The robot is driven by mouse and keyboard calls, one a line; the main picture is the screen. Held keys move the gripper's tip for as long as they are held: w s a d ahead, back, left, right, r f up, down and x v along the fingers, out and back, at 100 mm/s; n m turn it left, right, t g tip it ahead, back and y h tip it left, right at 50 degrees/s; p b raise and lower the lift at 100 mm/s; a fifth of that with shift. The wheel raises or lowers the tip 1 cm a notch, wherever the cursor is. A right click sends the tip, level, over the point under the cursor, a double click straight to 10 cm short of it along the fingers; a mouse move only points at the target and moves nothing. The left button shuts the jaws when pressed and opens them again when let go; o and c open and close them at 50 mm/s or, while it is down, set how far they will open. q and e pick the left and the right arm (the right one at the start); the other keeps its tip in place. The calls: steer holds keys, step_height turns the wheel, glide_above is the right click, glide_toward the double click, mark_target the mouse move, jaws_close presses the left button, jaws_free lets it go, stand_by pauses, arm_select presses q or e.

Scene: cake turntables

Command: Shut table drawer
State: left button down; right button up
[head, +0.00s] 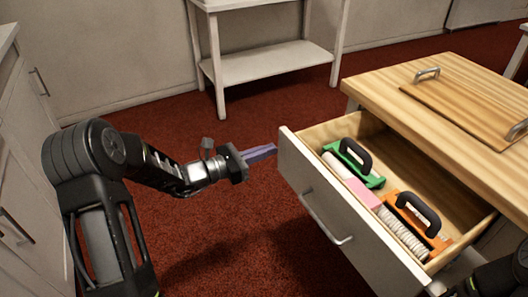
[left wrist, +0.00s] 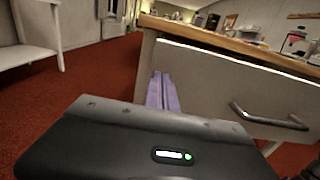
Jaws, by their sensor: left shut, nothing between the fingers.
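The table drawer (head: 312,195) is pulled open from the wooden-topped table (head: 450,85). Its pale front has a metal handle (head: 325,218), and the handle also shows in the left wrist view (left wrist: 266,117). My left gripper (head: 272,150) is shut and empty, its purple fingers pointing at the far end of the drawer front. In the left wrist view its fingers (left wrist: 162,92) are close to the drawer front (left wrist: 215,85); I cannot tell whether they touch it. At the lower right of the head view only a dark part of my right arm shows; its gripper is out of view.
The drawer holds a green-based tool (head: 365,178), an orange-based tool (head: 432,240) and a pink block (head: 360,190). A wooden board (head: 465,105) with handles lies on the tabletop. A white shelf table (head: 270,65) stands behind, cabinets (head: 25,150) at left. Red carpet between is clear.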

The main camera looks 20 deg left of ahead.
arm_select(q)
steer(key=shift+x, duration=0.85)
arm_select(e)
steer(key=shift+w+d, duration=0.3)
steer(key=shift+w, duration=0.15)
